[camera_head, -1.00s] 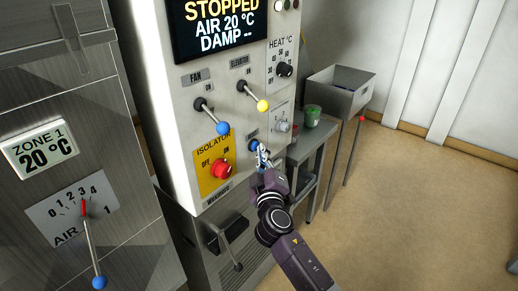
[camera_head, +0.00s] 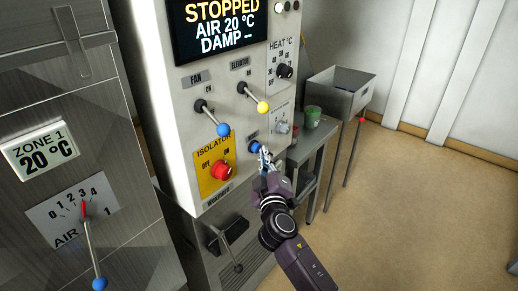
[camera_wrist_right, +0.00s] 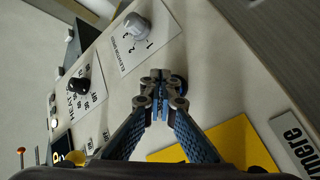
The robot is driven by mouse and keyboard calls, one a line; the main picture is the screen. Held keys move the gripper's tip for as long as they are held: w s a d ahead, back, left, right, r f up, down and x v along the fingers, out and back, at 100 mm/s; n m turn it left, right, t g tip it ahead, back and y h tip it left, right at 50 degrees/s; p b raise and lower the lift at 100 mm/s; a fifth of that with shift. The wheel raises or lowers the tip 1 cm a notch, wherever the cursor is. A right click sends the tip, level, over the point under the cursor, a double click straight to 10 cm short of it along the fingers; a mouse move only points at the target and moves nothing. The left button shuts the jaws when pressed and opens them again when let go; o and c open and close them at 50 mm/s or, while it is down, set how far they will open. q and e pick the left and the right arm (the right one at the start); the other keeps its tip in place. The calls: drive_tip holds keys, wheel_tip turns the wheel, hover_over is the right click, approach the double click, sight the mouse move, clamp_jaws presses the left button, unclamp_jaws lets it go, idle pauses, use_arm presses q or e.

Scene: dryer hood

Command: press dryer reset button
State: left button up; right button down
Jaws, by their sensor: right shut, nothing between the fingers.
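The blue reset button (camera_head: 254,147) sits on the pale control panel (camera_head: 192,149), right of the yellow isolator plate. My right gripper (camera_head: 263,150) is shut and empty, with its fingertips close to the right side of the button in the head view. In the right wrist view the closed fingertips (camera_wrist_right: 159,98) are in front of the panel, and a dark blue round edge of the button (camera_wrist_right: 180,84) shows just beyond them. The fingers hide most of it, so I cannot tell whether they touch it. My left gripper is not in view.
The red isolator knob (camera_head: 221,170) is left of the button. The blue-tipped fan lever (camera_head: 222,129) and yellow-tipped elevator lever (camera_head: 262,107) stick out above. A grey elevator speed knob (camera_head: 283,127) is to the right. The display (camera_head: 221,25) reads STOPPED.

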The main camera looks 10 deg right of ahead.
drive_tip(key=shift+s+d, duration=0.25)
drive_tip(key=shift+s, duration=0.15)
drive_tip(key=shift+d, duration=0.1)
drive_tip(key=s+d, duration=0.1)
drive_tip(key=s, duration=0.1)
drive_tip(key=s+d+p, duration=0.1)
drive_tip(key=s+d, duration=0.1)
idle(0.4)
idle(0.4)
